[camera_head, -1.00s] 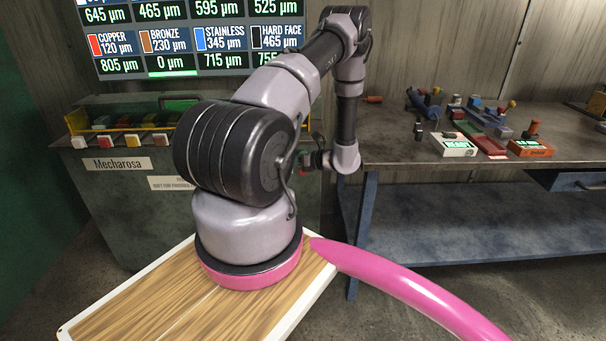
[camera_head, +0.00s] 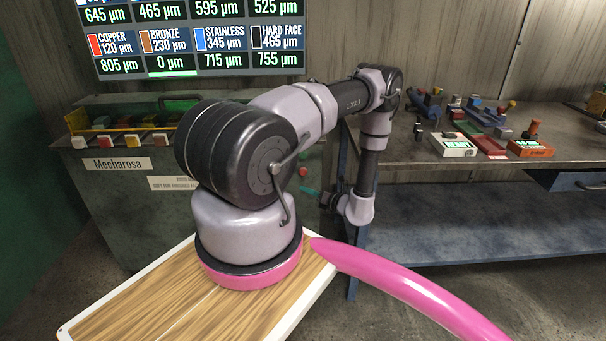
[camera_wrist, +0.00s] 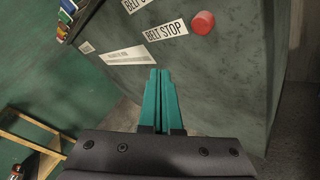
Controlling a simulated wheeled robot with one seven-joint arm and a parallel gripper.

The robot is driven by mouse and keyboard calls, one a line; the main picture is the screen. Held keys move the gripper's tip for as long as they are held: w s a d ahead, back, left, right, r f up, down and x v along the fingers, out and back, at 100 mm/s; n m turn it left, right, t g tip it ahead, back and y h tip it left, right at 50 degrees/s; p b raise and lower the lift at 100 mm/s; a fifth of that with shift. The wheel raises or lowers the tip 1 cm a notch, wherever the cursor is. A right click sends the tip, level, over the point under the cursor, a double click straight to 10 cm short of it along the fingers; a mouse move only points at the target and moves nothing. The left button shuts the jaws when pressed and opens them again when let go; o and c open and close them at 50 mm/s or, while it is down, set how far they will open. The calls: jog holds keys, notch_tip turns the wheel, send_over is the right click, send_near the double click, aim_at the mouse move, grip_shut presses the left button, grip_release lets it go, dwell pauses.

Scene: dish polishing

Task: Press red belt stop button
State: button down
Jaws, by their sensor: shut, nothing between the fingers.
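The red belt stop button (camera_wrist: 203,22) shows in the wrist view as a round knob sticking out of the front of a grey-green cabinet. The label "BELT STOP" (camera_wrist: 165,31) is left of it. In the head view the red button (camera_head: 303,171) is a small red spot on the cabinet's right part, beside my arm. My gripper (camera_wrist: 159,72) has teal fingers, shut together and empty. In the wrist view its tips lie below and left of the button, with no contact visible. In the head view my gripper (camera_head: 303,190) is just below the button.
The cabinet (camera_head: 100,215) carries a "Mecharosa" sign (camera_head: 119,164) and several coloured switches on top. A workbench (camera_head: 460,170) with several tools stands on the right. In the wrist view a wooden frame (camera_wrist: 35,125) is at the lower left.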

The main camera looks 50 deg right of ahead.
aim_at(299, 172)
jog(key=shift+w+d, duration=0.85)
jog(key=shift+d, duration=0.25)
jog(key=shift+w+d, duration=0.85)
jog(key=shift+d, duration=0.25)
jog(key=shift+w+d, duration=0.85)
jog(key=shift+d, duration=0.25)
jog(key=shift+w+d, duration=0.25)
jog(key=shift+d, duration=0.05)
jog(key=shift+w+d, duration=0.3)
jog(key=shift+d, duration=0.1)
dwell(0.6)
jog(key=shift+s+a, duration=0.55)
jog(key=shift+a, duration=0.2)
jog(key=shift+s+a, duration=0.8)
jog(key=shift+a, duration=0.2)
jog(key=shift+s+a, duration=0.75)
jog(key=shift+a, duration=0.2)
